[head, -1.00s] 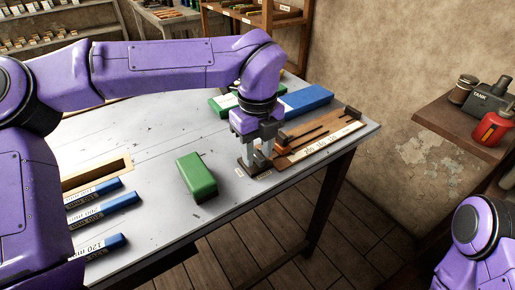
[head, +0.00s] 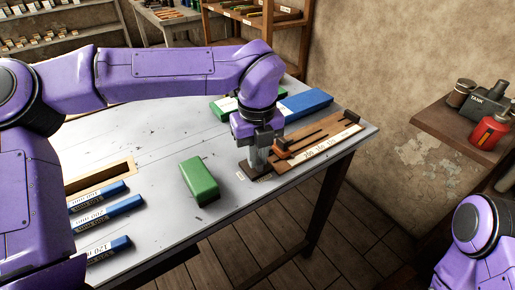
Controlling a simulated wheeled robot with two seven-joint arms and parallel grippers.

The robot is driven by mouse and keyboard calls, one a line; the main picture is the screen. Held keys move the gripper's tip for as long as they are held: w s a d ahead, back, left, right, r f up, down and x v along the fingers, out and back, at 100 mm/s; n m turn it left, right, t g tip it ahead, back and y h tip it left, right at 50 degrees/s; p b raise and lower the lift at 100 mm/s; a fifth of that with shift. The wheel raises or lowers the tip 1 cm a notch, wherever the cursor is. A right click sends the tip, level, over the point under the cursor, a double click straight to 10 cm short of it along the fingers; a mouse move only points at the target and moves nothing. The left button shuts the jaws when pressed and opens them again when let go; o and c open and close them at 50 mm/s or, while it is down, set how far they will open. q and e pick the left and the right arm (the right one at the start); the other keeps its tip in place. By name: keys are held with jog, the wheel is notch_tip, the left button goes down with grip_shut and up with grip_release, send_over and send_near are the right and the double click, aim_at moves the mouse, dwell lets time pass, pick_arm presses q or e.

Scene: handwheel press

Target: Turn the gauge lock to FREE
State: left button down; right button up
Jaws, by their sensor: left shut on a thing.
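The wooden gauge (head: 320,143) lies along the table's right edge, with dark slots and a pale number strip. A small dark base (head: 249,171) sits at its near-left end, where the gauge lock is. My left gripper (head: 258,166) points down over this base, shut on the gauge lock. The fingers and wrist hide most of the lock, so I cannot read its setting. Small pale labels (head: 265,178) lie beside the base, too small to read. My right gripper is out of view; only part of my right arm shows at bottom right.
A green block (head: 200,181) stands on the grey table (head: 150,215) left of the gripper. Blue blocks (head: 107,214) lie at the left, another blue block (head: 305,103) behind the gauge. A wall shelf (head: 450,137) holds a red can (head: 489,131).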

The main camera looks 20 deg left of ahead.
pick_arm(q)
jog(key=shift+a+r+m+p, duration=0.1)
jog(key=shift+r+m+p, duration=0.2)
jog(key=shift+m+p, duration=0.55)
jog(key=m+p, duration=0.3)
jog(key=p, duration=0.1)
jog(key=m+p, duration=0.8)
jog(key=shift+a+m+p, duration=0.25)
jog(key=shift+a+p, duration=0.1)
jog(key=shift+f+m+p, duration=0.15)
jog(key=shift+m+p, duration=0.95)
jog(key=shift+p, duration=0.1)
jog(key=shift+w, duration=0.1)
jog(key=c, duration=1.1)
grip_release()
jog(key=shift+f, duration=0.1)
notch_tip(320, 180, up, 11)
jog(key=shift+f+b, duration=0.2)
jog(key=shift+b, duration=0.7)
